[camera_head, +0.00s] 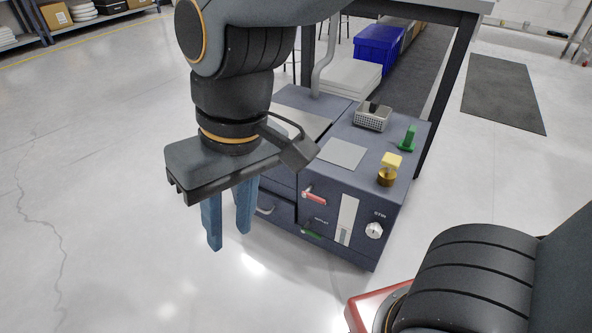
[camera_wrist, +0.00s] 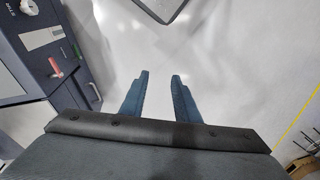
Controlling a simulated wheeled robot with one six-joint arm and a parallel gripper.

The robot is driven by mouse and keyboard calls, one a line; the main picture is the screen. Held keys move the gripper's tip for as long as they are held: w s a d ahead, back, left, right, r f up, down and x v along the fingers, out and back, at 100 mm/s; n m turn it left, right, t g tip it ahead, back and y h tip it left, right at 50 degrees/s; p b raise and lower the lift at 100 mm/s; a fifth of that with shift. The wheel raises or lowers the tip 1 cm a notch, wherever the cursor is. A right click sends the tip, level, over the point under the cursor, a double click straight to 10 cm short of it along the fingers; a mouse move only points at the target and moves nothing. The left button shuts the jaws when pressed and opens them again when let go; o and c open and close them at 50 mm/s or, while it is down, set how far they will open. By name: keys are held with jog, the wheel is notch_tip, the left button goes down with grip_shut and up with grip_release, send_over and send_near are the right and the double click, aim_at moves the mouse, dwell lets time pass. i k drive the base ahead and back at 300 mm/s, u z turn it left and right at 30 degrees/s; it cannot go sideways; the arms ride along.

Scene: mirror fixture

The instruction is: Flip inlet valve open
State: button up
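A dark blue-grey cabinet (camera_head: 345,220) carries two small lever handles on its front panel. The upper lever, red (camera_head: 315,196), lies roughly sideways and shows in the wrist view (camera_wrist: 55,67). The lower lever, green (camera_head: 312,234), also lies roughly sideways and shows in the wrist view (camera_wrist: 77,50). The small labels beside them are too blurred to tell which is the inlet valve. My gripper (camera_head: 229,239) is to the left of the levers, apart from both. Its two blue fingers, also in the wrist view (camera_wrist: 159,75), are spread with nothing between them.
A pale vertical gauge (camera_head: 346,218) and a white knob (camera_head: 374,230) marked STIR sit right of the levers. On top are a brass and yellow fitting (camera_head: 388,170), a green fitting (camera_head: 408,138) and a grey basket (camera_head: 372,118). Floor left of the cabinet is clear.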

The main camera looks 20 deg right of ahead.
aim_at(305, 194)
jog(key=u, duration=1.4)
jog(key=k, duration=0.55)
jog(key=z, duration=1.1)
